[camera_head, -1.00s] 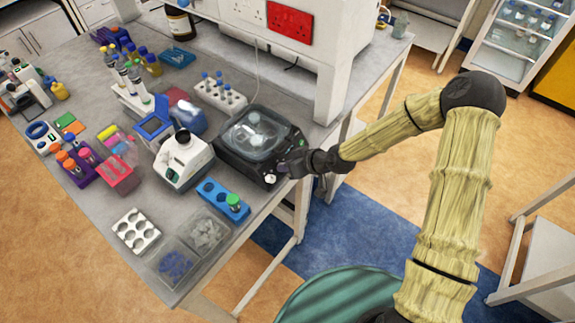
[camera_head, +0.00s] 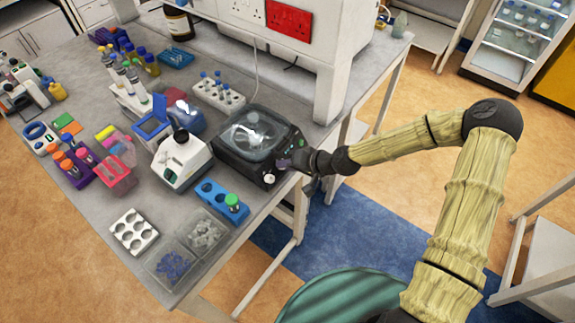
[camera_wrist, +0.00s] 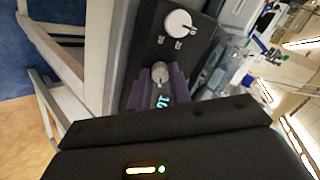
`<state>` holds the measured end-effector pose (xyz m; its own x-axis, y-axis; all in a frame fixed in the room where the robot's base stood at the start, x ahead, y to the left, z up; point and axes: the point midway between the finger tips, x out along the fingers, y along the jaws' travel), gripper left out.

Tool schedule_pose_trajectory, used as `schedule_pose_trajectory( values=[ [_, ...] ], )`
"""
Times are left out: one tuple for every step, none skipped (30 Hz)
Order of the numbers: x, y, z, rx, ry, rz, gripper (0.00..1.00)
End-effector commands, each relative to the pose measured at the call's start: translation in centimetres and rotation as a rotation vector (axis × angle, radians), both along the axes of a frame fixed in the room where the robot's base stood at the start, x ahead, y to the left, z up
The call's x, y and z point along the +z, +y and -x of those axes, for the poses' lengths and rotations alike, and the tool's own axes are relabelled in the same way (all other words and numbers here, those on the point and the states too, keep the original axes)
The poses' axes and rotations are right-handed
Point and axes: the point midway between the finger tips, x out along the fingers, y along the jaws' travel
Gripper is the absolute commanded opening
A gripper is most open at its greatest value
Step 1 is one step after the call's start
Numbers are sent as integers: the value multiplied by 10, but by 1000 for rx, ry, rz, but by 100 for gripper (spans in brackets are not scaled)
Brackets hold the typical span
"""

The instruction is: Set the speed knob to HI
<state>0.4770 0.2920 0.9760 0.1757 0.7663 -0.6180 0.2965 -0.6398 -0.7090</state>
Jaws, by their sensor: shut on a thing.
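The black centrifuge (camera_head: 240,155) with a clear round lid stands at the bench's right edge, its control panel facing my arm. In the wrist view the dark panel (camera_wrist: 150,42) carries a white dial (camera_wrist: 179,22) with small numbers and, below it, a grey knob (camera_wrist: 160,70). My gripper (camera_wrist: 158,80) has its purple fingers on both sides of the grey knob and is shut on it. Lit cyan characters show just below this knob, partly covered. Any HI mark is hidden or unreadable. In the head view my gripper (camera_head: 288,163) is at the panel.
Open floor lies right of the bench, under my arm.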

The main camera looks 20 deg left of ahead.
Motion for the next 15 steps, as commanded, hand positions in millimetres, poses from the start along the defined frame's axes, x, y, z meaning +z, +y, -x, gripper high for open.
schedule_pose_trajectory(
  values=[
    [-2,-1,1,-3,10,-1,0],
    [-2,-1,1,-6,13,-1,0],
    [-2,-1,1,-8,16,-2,0],
    [-2,-1,1,-10,16,-2,0],
    [-2,-1,1,-10,17,-3,0],
    [-2,-1,1,-10,17,-3,0],
    [-2,-1,1,-10,17,-3,0],
    [-2,-1,1,-10,16,-2,0],
    [-2,-1,1,-10,16,-2,0],
    [-2,-1,1,-10,16,-2,0],
    [-2,-1,1,-10,16,-2,0],
    [-2,0,1,-8,16,-2,0],
    [-2,0,2,-7,16,-2,0],
    [-2,0,2,-7,16,-2,22],
    [-2,0,2,-7,16,-2,30]
  ],
)
